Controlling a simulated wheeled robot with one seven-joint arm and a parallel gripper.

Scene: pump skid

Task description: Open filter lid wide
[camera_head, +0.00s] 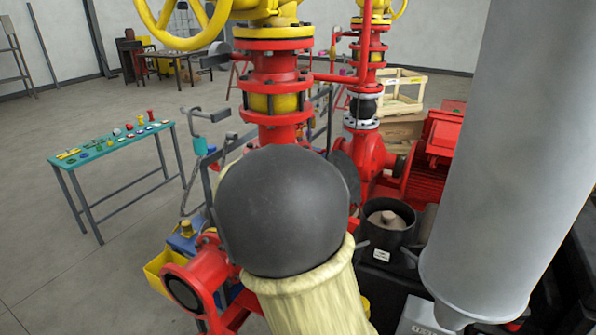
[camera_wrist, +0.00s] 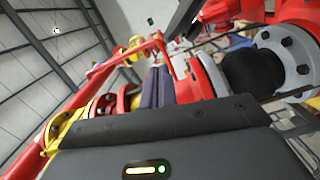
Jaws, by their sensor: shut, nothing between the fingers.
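The filter pot (camera_head: 382,240) is a black open-topped cylinder right of centre in the head view, with a white label and a brownish round element inside. A dark disc (camera_head: 345,176) that looks like the filter lid stands raised at its back left, partly hidden by my arm; its exact angle cannot be told. In the wrist view my gripper (camera_wrist: 157,72) has its two dark fingers together and empty. My arm hides the gripper in the head view. I cannot make out the lid in the wrist view, nor whether the gripper touches it.
Red flanged pipework (camera_head: 272,65) with a yellow handwheel rises behind my arm. A red motor (camera_head: 436,152) lies right of the pot. A grey column fills the right side. A teal-topped table (camera_head: 108,145) with small parts stands at left, with open floor around it.

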